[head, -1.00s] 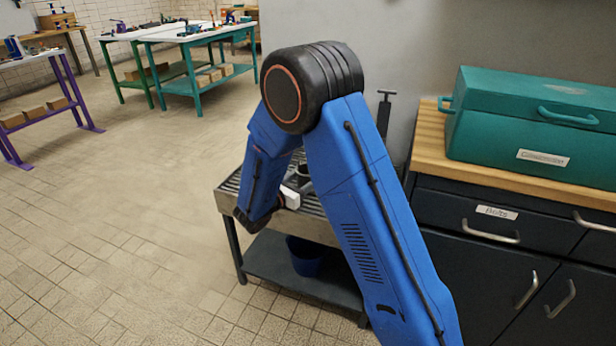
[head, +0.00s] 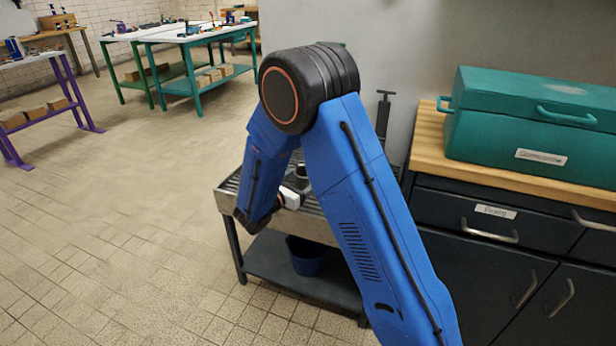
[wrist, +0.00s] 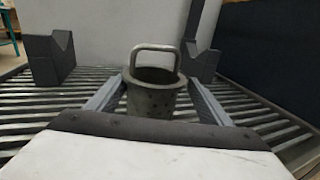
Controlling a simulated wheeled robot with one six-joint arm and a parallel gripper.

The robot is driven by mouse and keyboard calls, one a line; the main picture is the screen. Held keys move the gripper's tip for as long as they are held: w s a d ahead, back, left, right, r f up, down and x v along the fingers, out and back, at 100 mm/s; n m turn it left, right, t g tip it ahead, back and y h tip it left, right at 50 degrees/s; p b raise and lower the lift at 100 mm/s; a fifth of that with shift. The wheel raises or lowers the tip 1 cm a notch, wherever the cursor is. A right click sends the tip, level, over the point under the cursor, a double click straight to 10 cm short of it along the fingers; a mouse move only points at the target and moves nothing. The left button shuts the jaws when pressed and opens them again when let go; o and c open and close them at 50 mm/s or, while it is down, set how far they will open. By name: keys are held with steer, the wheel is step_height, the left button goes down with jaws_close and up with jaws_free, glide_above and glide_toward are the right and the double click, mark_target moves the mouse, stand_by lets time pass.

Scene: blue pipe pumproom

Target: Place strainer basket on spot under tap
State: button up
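The strainer basket (wrist: 155,98) is a grey, perforated metal cup with a loop handle standing over its rim. In the wrist view it is upright between the two fingers of my gripper (wrist: 157,90), one on each side and very close to its wall. I cannot tell if the fingers press on it. Its foot is partly hidden behind my gripper's body, so contact with the slats is unclear. No tap or spot under one can be made out.
The slatted metal table (head: 316,208) has a lower shelf with a blue bucket (head: 308,258). Dark notched blocks (wrist: 50,58) stand on the slats behind the basket. A dark cabinet (head: 480,262) with a green toolbox (head: 535,125) stands at the right. Open tiled floor lies left.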

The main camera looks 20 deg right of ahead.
steer(key=shift+s+f, duration=0.2)
steer(key=shift+f, duration=0.3)
steer(key=shift+r, duration=0.2)
steer(key=shift+a+r, duration=0.15)
steer(key=shift+a, duration=0.1)
steer(key=v, duration=1.1)
steer(key=shift+s+a+r, duration=0.1)
steer(key=shift+a+r, duration=0.1)
steer(key=shift+r, duration=0.1)
